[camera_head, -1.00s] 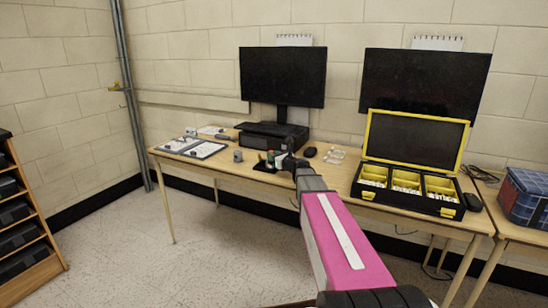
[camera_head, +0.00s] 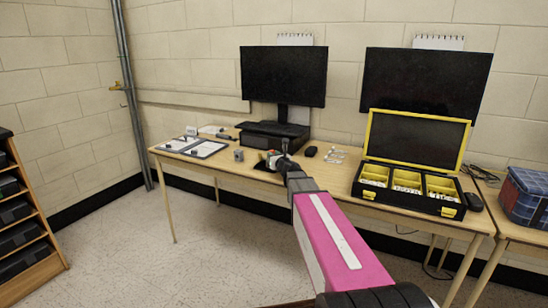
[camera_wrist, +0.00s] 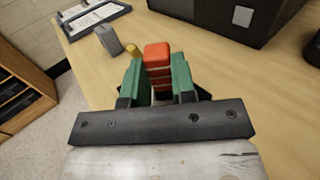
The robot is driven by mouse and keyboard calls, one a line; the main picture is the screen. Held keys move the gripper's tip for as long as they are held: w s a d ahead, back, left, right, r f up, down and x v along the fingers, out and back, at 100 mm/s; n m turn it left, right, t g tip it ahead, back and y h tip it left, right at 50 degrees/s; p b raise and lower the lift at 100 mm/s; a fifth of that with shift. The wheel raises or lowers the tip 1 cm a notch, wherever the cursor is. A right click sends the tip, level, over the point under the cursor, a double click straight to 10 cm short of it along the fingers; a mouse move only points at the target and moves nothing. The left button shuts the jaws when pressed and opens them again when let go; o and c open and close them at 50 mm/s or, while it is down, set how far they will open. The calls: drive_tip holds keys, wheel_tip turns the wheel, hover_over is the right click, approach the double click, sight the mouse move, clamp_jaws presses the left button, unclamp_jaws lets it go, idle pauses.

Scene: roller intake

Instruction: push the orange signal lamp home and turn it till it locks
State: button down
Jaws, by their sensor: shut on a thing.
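The orange signal lamp (camera_wrist: 157,56) stands between the green fingers of my gripper (camera_wrist: 158,78) in the wrist view. The fingers are shut on its two sides, and its orange-red top and stacked bands show above them. The lamp's lower end and whatever is under it are hidden by the gripper. In the head view my gripper (camera_head: 272,158) is low over the front part of the desk, and the lamp cannot be made out there. I cannot tell whether the lamp is seated.
A grey block (camera_wrist: 108,40) and a small yellow piece (camera_wrist: 132,50) stand just beyond the gripper. The desk (camera_head: 330,185) also holds clipboards (camera_head: 190,146), a monitor (camera_head: 284,78), a dark mouse (camera_head: 311,151) and an open yellow-lined case (camera_head: 408,185). Bare wood lies right of the gripper.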

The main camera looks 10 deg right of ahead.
drive_tip(key=shift+a+f+m+h, duration=0.1)
drive_tip(key=shift+f+m+h, duration=0.05)
drive_tip(key=shift+m+h, duration=0.2)
drive_tip(key=c, duration=0.9)
unclamp_jaws()
drive_tip(key=shift+o, duration=0.2)
